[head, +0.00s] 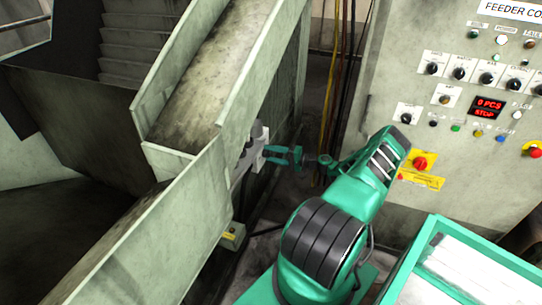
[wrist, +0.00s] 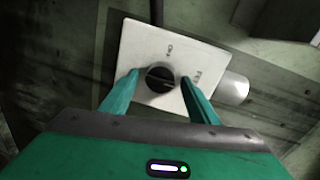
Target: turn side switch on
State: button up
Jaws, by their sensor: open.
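The side switch is a black round knob (wrist: 160,78) on a pale square plate (wrist: 148,46) with small markings above and to the right of the knob. In the wrist view the plate looks tilted. My gripper (wrist: 160,80) is open, with one green finger on each side of the knob. The right fingertip looks close to the knob; whether either finger touches it I cannot tell. In the head view my gripper (head: 278,154) reaches left to the pale switch box (head: 258,150) on the machine's side; the knob is hidden there.
A sloping metal chute (head: 200,85) rises above and left of the switch. A control panel (head: 455,110) with knobs, buttons and a red display (head: 487,107) stands at right. A green-rimmed bin (head: 490,250) is at lower right. A pale cylinder (wrist: 233,88) sits beside the plate.

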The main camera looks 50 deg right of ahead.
jog(key=shift+s, duration=0.1)
jog(key=v, duration=0.7)
jog(key=shift+d, duration=0.15)
dwell(0.4)
